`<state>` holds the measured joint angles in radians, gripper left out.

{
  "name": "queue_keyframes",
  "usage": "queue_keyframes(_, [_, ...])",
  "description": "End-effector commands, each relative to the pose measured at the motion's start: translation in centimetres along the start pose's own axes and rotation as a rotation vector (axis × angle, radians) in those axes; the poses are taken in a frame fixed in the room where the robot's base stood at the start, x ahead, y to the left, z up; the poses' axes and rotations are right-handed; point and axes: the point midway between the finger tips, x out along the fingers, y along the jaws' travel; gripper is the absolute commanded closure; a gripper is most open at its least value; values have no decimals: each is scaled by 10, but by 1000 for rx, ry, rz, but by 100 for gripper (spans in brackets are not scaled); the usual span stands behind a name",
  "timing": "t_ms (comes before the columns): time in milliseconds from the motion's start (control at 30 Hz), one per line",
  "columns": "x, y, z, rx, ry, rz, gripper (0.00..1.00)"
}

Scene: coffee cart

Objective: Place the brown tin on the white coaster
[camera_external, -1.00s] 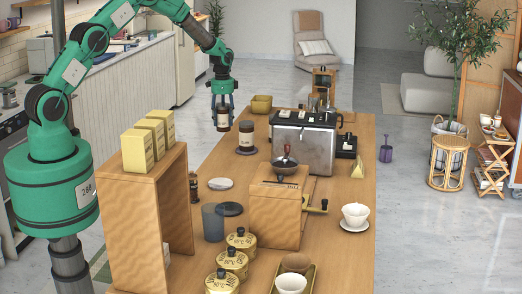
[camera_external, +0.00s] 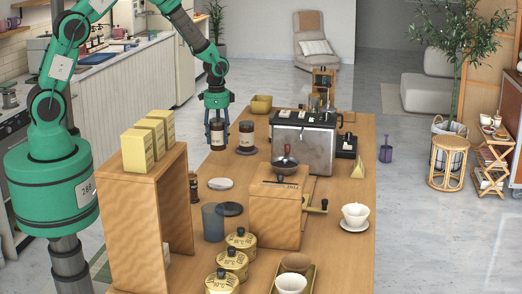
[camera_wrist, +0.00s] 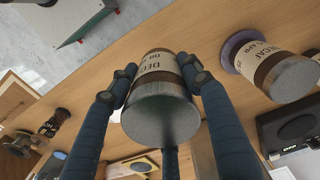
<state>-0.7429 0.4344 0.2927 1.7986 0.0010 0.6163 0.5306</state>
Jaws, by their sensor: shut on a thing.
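My gripper (camera_external: 217,121) is shut on a brown tin (camera_external: 217,138) with a cream label and a grey metal end. The wrist view shows this tin (camera_wrist: 160,110) between the dark fingers of my gripper (camera_wrist: 160,78). It hangs upright by the table's left edge, low; I cannot tell whether it touches the table. The white coaster (camera_external: 220,184) lies flat and bare on the table, nearer the external camera than the tin. A second, similar tin (camera_external: 246,132) stands just right on a dark purplish coaster (camera_external: 246,151); this tin also shows in the wrist view (camera_wrist: 285,75).
A dark coaster (camera_external: 230,209) and a grey cup (camera_external: 212,222) are near the white coaster. A wooden shelf (camera_external: 150,215) with yellow boxes stands left, a coffee grinder (camera_external: 275,215) right. A coffee machine (camera_external: 305,140) stands behind. The table between tins and white coaster is clear.

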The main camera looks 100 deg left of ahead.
Motion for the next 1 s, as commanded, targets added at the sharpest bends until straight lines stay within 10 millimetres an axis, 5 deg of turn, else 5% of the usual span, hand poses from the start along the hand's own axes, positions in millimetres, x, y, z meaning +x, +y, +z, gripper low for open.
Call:
queue_keyframes(600, [-1,173,84,25,-1,0,88])
queue_keyframes(1000, [3,228,133,30,-1,0,88])
